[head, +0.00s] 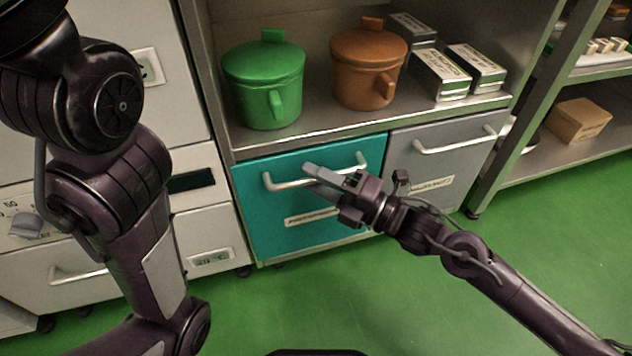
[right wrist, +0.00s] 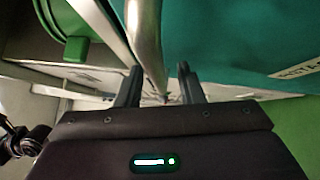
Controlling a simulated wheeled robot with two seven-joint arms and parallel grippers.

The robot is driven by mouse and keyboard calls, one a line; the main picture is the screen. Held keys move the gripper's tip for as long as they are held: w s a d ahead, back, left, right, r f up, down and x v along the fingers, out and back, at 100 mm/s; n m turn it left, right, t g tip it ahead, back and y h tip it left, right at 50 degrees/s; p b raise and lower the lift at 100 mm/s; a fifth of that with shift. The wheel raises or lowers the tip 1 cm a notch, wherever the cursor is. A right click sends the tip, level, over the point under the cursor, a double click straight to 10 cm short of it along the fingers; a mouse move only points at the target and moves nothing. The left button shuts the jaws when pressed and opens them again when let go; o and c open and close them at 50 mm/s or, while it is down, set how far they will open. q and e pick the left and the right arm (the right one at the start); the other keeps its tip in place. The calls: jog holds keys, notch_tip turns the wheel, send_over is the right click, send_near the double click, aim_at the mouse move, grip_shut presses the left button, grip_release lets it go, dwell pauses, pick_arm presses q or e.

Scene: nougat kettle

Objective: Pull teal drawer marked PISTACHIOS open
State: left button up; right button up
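The teal drawer (head: 270,226) sits low in the metal shelf unit, with a label reading PISTACHIOS on its lower front. Its front looks about level with the grey drawer beside it. Its pale bar handle (head: 285,185) runs across the upper front. My right gripper (head: 316,172) is at the middle of this handle and covers part of it. In the right wrist view the fingers (right wrist: 158,88) stand apart, with the handle (right wrist: 146,35) running between them; gaps show, and contact is unclear. The teal front (right wrist: 225,45) fills the upper right there. My left gripper is out of view.
A grey drawer (head: 440,150) with its own handle is to the right. A green pot (head: 262,85), a brown pot (head: 367,65) and several boxes (head: 440,75) stand on the shelf above. White cabinets are at left. Green floor (head: 400,300) in front is open.

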jog(key=shift+w+a, duration=0.1)
jog(key=shift+a, duration=0.15)
grip_shut()
dwell(0.3)
